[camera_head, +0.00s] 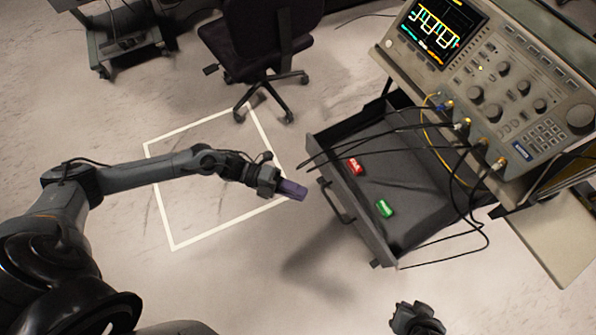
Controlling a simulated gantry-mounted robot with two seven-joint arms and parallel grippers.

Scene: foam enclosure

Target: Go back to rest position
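My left arm comes in from the left, and its gripper (290,190) is in the air in front of the open drawer, apart from it. A purple block-shaped piece shows at its tip; I cannot tell whether it is the fingers or a held thing. My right gripper (416,318) shows only in part at the bottom edge, below the drawer, and its fingers are not clear. A red block (355,166) and a green block (385,208) lie apart in the grey drawer (352,217).
An instrument with a lit screen (436,28) stands on the cart above the drawer, with cables (440,150) hanging over it. An office chair (262,45) and a small cart (125,40) stand at the back. A white square outline (208,238) marks clear floor.

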